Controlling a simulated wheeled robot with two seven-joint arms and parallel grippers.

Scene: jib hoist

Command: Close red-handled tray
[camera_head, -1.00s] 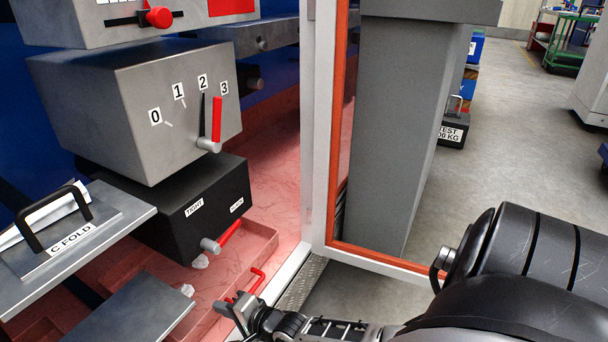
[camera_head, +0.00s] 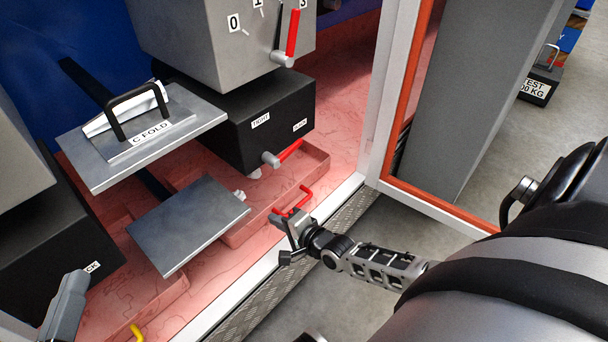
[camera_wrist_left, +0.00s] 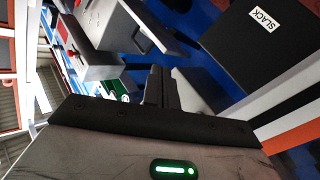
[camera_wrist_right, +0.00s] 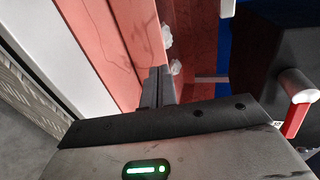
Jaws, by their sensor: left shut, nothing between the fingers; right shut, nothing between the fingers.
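The red-handled tray (camera_head: 318,163) is a shallow reddish tray standing out from under the black box marked TIGHT and SLACK. Its red bar handle (camera_head: 303,199) is on the front edge. My right gripper (camera_head: 284,216) is shut and empty, right at the handle in the head view; I cannot tell whether it touches. The right wrist view shows its shut fingers (camera_wrist_right: 157,86) before the reddish tray, with white crumpled bits (camera_wrist_right: 167,38) beyond. My left gripper (camera_head: 76,279) is at the lower left, its fingers (camera_wrist_left: 160,85) shut and empty in the left wrist view.
A grey C FOLD plate (camera_head: 175,137) with a black handle and a lower grey plate (camera_head: 188,225) jut out left of the tray. A yellow handle (camera_head: 136,333) shows at the bottom left. An orange-edged white frame (camera_head: 388,150) stands to the right.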

